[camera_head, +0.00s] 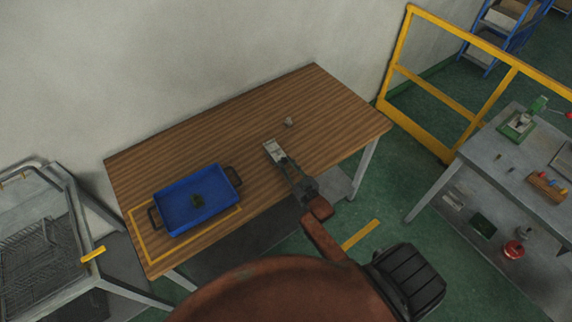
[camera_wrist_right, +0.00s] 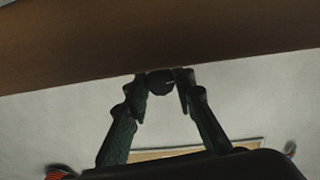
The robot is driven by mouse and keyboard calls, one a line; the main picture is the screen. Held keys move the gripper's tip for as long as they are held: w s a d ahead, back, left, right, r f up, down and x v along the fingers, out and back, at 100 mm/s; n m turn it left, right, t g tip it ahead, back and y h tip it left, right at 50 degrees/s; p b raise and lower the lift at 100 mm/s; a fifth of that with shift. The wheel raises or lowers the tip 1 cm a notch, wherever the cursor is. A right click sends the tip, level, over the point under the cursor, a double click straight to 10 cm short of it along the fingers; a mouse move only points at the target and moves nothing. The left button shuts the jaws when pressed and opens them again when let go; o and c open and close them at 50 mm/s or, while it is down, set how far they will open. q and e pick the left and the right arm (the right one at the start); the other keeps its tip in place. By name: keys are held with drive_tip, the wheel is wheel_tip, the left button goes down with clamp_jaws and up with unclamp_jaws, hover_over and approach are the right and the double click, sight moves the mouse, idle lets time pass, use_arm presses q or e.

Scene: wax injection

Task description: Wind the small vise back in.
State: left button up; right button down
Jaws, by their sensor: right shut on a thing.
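The small grey vise (camera_head: 272,147) sits at the front edge of the wooden table, right of the middle. My right gripper (camera_head: 286,165) reaches up to its front from the table's near side. In the right wrist view, the fingers (camera_wrist_right: 163,88) are closed around a dark round knob (camera_wrist_right: 160,82) at the vise's front. The gripper hides part of the vise's front and screw, so I cannot tell how far its jaws stand apart. My left gripper is not in view.
A blue tray (camera_head: 172,218) with a small dark thing in it stands on the table's left, within a yellow outline. A small grey piece (camera_head: 288,122) lies behind the vise. The wooden table top (camera_head: 330,100) is clear at right. A grey workbench (camera_head: 480,180) stands farther right.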

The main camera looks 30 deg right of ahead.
drive_tip(key=shift+f, duration=0.1)
idle(0.3)
drive_tip(key=c, duration=1.6)
unclamp_jaws()
drive_tip(key=shift+s, duration=0.25)
drive_tip(key=s, duration=1.1)
drive_tip(key=shift+s+d, duration=0.1)
drive_tip(key=shift+s, duration=0.15)
